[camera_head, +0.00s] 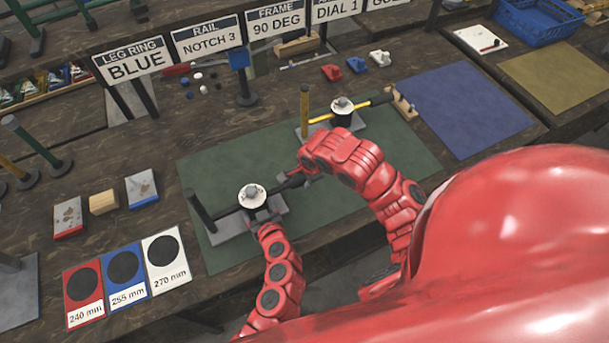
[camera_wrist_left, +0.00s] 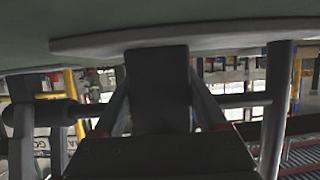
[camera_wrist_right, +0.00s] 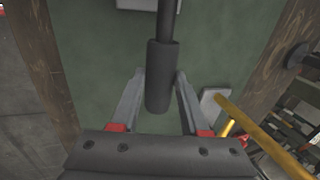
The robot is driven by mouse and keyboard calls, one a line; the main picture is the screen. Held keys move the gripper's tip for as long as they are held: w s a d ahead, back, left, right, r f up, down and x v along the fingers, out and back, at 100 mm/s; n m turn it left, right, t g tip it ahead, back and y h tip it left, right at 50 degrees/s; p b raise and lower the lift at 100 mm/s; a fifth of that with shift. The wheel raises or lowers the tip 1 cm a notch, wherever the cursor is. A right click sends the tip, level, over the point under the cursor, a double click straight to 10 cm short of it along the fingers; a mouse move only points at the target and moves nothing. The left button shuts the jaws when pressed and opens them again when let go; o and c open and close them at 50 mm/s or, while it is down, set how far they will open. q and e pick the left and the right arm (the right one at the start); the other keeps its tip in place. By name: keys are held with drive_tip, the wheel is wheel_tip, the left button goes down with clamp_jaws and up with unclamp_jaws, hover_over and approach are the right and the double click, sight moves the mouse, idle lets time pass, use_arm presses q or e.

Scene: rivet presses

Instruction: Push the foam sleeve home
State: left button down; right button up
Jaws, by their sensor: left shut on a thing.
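The near press has a grey base plate (camera_head: 222,229), a white-topped hub (camera_head: 252,195) and a dark post (camera_head: 198,210) at its left. A dark bar crosses it, and the black foam sleeve (camera_wrist_right: 162,75) sits around the bar's right end. The sleeve also shows at left in the left wrist view (camera_wrist_left: 62,113). My left gripper (camera_head: 264,218) is shut on a dark grey block (camera_wrist_left: 157,85) at the press's front. My right gripper (camera_wrist_right: 161,72) is open, its fingers on either side of the sleeve; whether they touch it is unclear. The sleeve's inner end is not clear in the head view.
A second press (camera_head: 342,110) with a yellow bar stands behind, close to my right arm. A green mat (camera_head: 200,165) lies under both. Signs (camera_head: 134,62) line the back. Size cards (camera_head: 124,268) lie at the front left. A blue mat (camera_head: 465,105) at right is clear.

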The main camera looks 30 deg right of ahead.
clamp_jaws()
idle(1.0)
